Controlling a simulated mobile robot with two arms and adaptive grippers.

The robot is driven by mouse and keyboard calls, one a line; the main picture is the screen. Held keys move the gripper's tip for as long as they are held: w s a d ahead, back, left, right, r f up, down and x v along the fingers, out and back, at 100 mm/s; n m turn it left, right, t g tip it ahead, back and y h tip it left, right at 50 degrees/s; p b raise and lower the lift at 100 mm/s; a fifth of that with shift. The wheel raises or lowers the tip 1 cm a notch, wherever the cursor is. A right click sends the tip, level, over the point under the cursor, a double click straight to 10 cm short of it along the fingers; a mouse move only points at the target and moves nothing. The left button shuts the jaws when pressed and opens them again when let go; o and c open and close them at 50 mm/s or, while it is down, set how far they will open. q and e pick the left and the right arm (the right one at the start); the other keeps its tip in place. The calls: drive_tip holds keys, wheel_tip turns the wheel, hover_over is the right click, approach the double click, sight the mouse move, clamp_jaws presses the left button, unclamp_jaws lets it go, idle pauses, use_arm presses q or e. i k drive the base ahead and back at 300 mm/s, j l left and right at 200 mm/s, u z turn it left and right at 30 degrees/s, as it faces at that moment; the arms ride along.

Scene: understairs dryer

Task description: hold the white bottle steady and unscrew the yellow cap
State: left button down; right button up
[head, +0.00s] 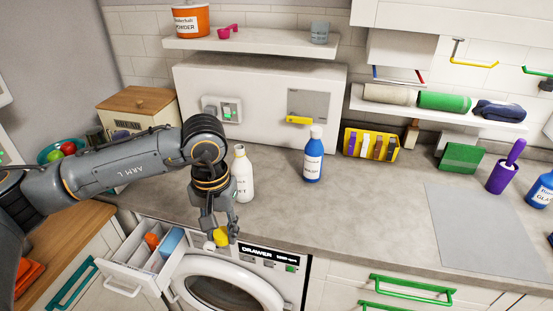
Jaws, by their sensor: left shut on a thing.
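The white bottle (242,175) stands upright on the grey counter, just right of my left forearm's end. Its neck is bare at the top, with no cap on it. My left gripper (220,239) points down in front of the bottle, above the front edge of the counter and the washing machine. It is shut on the yellow cap (222,235), which shows between its fingers and is apart from the bottle. My right gripper is not in view.
A blue bottle (314,155) stands to the right on the counter. An open drawer (130,262) with compartments is below at the left. A yellow box (371,145) and a green box (461,158) stand at the back right. The counter's middle is clear.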

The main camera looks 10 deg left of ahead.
sight(241, 167)
drive_tip(key=z, duration=0.65)
drive_tip(key=j+z, duration=0.15)
drive_tip(key=z, duration=0.5)
drive_tip(key=j+z, duration=0.1)
drive_tip(key=z, duration=0.55)
drive_tip(key=j+z, duration=0.1)
drive_tip(key=z, duration=0.55)
drive_tip(key=j+z, duration=0.1)
drive_tip(key=z, duration=1.2)
drive_tip(key=k+j+z, duration=0.1)
drive_tip(key=z, duration=1.2)
drive_tip(key=k+z, duration=0.2)
drive_tip(key=z, duration=0.2)
drive_tip(key=u, duration=0.65)
drive_tip(key=k+j+u, duration=0.1)
drive_tip(key=u, duration=0.6)
drive_tip(key=j+u, duration=0.1)
drive_tip(key=u, duration=0.55)
drive_tip(key=j+u, duration=0.1)
drive_tip(key=u, duration=0.55)
drive_tip(key=j+u, duration=0.1)
drive_tip(key=u, duration=0.6)
drive_tip(key=j+u, duration=0.1)
drive_tip(key=u, duration=1.2)
drive_tip(key=i+u, duration=0.1)
drive_tip(key=u, duration=0.6)
